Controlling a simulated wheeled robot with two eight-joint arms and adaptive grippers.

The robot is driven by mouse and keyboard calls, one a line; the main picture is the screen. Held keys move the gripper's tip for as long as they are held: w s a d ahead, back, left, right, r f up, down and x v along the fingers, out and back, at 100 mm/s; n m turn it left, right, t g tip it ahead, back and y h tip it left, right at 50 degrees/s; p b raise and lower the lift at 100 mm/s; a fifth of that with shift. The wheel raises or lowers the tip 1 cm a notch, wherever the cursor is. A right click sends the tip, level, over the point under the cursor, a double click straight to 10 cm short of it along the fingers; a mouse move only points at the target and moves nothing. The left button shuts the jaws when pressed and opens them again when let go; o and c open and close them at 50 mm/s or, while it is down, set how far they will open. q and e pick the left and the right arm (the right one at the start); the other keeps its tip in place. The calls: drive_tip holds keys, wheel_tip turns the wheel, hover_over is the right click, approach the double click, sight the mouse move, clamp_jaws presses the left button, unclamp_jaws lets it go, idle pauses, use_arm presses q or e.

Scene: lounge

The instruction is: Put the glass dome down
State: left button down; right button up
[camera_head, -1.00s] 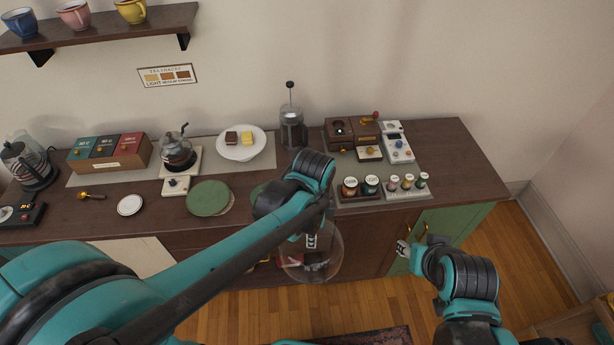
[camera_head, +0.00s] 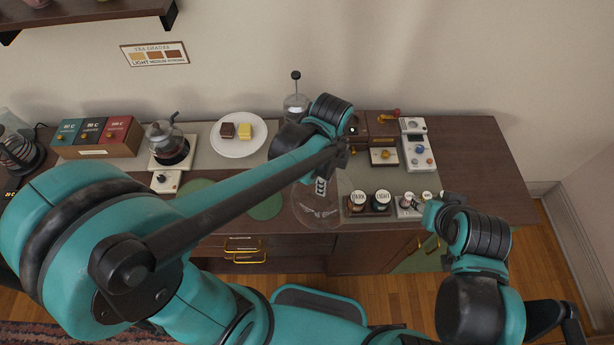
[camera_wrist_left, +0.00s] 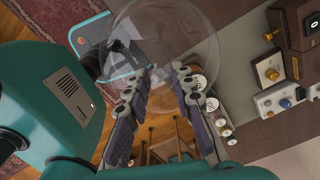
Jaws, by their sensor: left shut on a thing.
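The clear glass dome (camera_head: 318,212) hangs from my left gripper (camera_head: 322,182), which is shut on it. In the head view it overlaps the front part of the counter (camera_head: 500,170), beside the jars; whether it touches the counter I cannot tell. In the left wrist view the dome (camera_wrist_left: 150,35) is a transparent round shape beyond the fingertips (camera_wrist_left: 160,80). My right gripper (camera_head: 430,212) is by the front edge of the counter at the right; its fingers are too small to read.
A white plate (camera_head: 238,148) with two cakes, a green round mat (camera_head: 266,208) partly behind my arm, a French press (camera_head: 296,104), grinder boxes (camera_head: 381,125) and small jars (camera_head: 382,200) crowd the counter. The counter's right end is bare.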

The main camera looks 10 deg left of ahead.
use_arm(q)
drive_tip(key=w+a+f+b, duration=0.2)
drive_tip(key=w+a+f, duration=0.4)
drive_tip(key=f, duration=0.3)
drive_tip(key=shift+w+a+f+b, duration=0.2)
drive_tip(key=shift+a+f+b, duration=0.05)
drive_tip(key=shift+a+b, duration=0.15)
drive_tip(key=shift+s+f, duration=0.1)
drive_tip(key=shift+f+b, duration=0.3)
drive_tip(key=shift+b, duration=0.1)
drive_tip(key=c, duration=1.3)
unclamp_jaws()
drive_tip(key=shift+r, duration=0.1)
drive_tip(key=shift+r, duration=0.1)
